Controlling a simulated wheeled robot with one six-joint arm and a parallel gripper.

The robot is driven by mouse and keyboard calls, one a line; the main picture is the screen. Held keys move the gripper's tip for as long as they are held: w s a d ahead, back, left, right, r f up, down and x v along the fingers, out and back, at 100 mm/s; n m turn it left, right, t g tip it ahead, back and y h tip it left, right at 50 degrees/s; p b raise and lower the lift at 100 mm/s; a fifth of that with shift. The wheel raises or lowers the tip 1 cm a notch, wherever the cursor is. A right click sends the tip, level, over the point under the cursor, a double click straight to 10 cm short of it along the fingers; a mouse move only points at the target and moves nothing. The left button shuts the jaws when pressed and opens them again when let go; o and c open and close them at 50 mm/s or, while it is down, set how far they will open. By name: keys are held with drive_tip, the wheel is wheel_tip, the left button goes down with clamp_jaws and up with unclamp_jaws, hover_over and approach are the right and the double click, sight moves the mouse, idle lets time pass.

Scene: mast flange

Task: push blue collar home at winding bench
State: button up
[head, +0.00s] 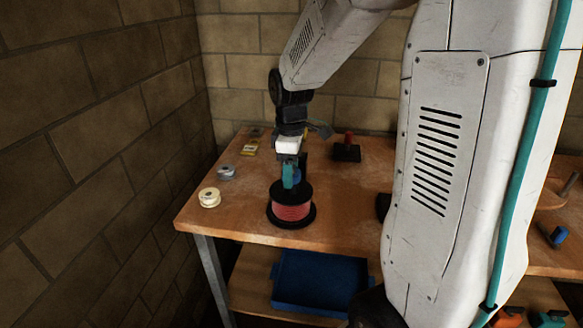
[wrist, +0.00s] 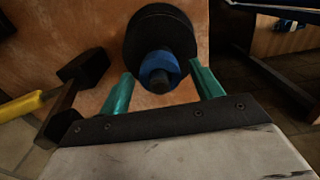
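The blue collar (wrist: 158,68) sits around a dark post that rises from the black flange (wrist: 160,30) in the wrist view. A dark post end shows beyond the collar, toward the camera. In the head view a spool with red winding (head: 292,212) and black flanges stands upright on the bench, and a bit of the collar (head: 297,177) shows above it. My gripper (head: 290,184) is directly over the spool, pointing down. In the wrist view my gripper's teal fingers (wrist: 161,70) are apart, one on each side of the collar, with visible gaps. How far the collar is seated is hidden.
On the wooden bench (head: 245,215) are a cream reel (head: 209,197), a grey reel (head: 226,173), a yellow item (head: 249,149) and a red-topped black block (head: 346,152). A blue tray (head: 318,285) lies on the lower shelf. Brick walls stand left and behind.

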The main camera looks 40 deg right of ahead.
drive_tip(key=shift+r, duration=0.1)
wheel_tip(320, 180, up, 8)
drive_tip(key=shift+f, duration=0.2)
idle(0.7)
drive_tip(key=shift+s+f+m, duration=0.1)
drive_tip(key=shift+s+m, duration=0.05)
drive_tip(key=shift+m, duration=0.55)
drive_tip(key=s+a+r+m, duration=0.1)
drive_tip(key=s+a+m, duration=0.1)
drive_tip(key=s, duration=0.5)
drive_tip(key=s+a+m+t, duration=0.1)
drive_tip(key=s+a+m, duration=0.2)
drive_tip(key=s, duration=0.5)
drive_tip(key=s+a+r+m, duration=0.1)
drive_tip(key=s+a+m, duration=0.1)
drive_tip(key=s+a, duration=0.2)
drive_tip(key=s, duration=0.3)
drive_tip(key=shift+s+a+r+m, duration=0.2)
drive_tip(key=shift+a+r+m, duration=0.1)
drive_tip(key=shift+a+r, duration=0.1)
